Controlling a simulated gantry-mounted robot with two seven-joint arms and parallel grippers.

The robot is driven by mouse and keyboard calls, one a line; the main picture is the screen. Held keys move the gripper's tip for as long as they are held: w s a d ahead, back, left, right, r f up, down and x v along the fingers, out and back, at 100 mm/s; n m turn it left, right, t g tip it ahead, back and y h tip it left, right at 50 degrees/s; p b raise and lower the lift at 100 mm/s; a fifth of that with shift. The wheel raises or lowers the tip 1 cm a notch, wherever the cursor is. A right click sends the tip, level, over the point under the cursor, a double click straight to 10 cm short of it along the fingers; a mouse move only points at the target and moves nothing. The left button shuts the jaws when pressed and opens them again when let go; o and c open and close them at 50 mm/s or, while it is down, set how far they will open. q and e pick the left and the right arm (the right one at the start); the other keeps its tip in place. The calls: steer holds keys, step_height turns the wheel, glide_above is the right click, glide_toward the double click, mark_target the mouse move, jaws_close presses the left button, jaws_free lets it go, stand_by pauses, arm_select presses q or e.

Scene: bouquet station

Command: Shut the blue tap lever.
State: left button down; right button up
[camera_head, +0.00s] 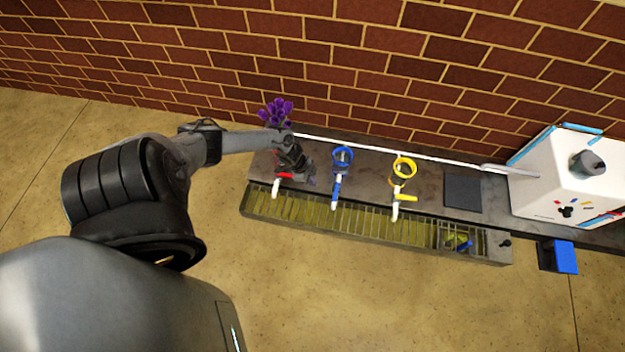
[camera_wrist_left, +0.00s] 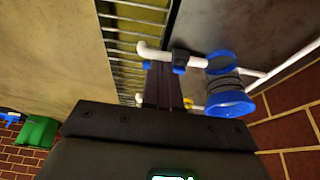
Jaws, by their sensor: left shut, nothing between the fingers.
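The blue tap (camera_head: 337,185) is the middle one of three white taps over the trough. Its blue lever (camera_head: 336,191) appears to lie along the white spout, toward the trough. In the left wrist view, blue parts of the tap (camera_wrist_left: 180,61) show on either side of my fingertips, which hide some of it. My left gripper (camera_head: 311,181) is shut and empty, just left of the blue tap in the head view; its fingers also show in the left wrist view (camera_wrist_left: 164,72). I cannot tell whether they touch the lever. My right gripper is not in view.
The red-lever tap (camera_head: 284,176) is left, beside my gripper; the yellow-lever tap (camera_head: 405,197) is right. Their levers lie across the spouts. Purple flowers (camera_head: 275,112) stand behind my wrist. The slatted trough (camera_head: 300,208) runs in front; a white box (camera_head: 560,180) is at right.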

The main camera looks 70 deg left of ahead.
mark_target(336, 192)
arm_select(q)
steer(key=b+x, duration=0.5)
steer(key=x, duration=0.2)
steer(key=shift+d+f, duration=0.1)
steer(key=shift+f, duration=0.25)
steer(key=shift+w+d+b, duration=0.5)
steer(key=shift+w+b, duration=0.25)
steer(key=shift+w, duration=0.1)
steer(key=shift+w+d+r+b, duration=0.1)
steer(key=shift+w+d+b, duration=0.45)
steer(key=shift+w, duration=0.4)
steer(key=shift+s, duration=0.1)
